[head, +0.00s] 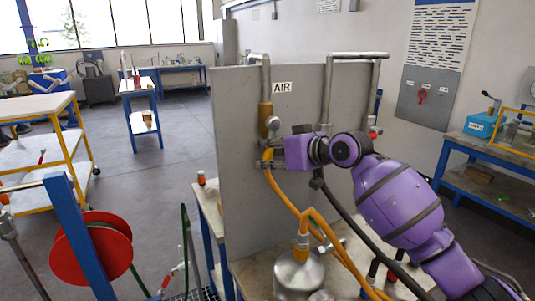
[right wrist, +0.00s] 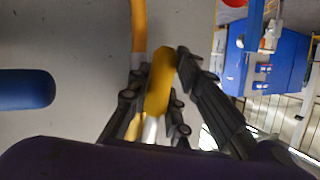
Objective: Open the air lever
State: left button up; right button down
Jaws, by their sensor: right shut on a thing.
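The air valve (head: 267,118) sits on the pipe at the left edge of a grey upright panel, beside an "AIR" label (head: 282,87). My right gripper (head: 265,154) reaches in from the right, just below the valve body. In the right wrist view its dark fingers are closed around a yellow handle (right wrist: 160,82), which appears to be the air lever. The fingers and purple wrist hide much of the lever in the head view. My left gripper is not in view.
The grey panel (head: 240,190) stands close behind my right gripper. A red reel (head: 92,250) stands at the lower left. Open floor lies behind it.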

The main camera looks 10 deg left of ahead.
jog(key=shift+d, duration=0.1)
jog(key=c, duration=1.6)
grip_release()
jog(key=v, duration=1.2)
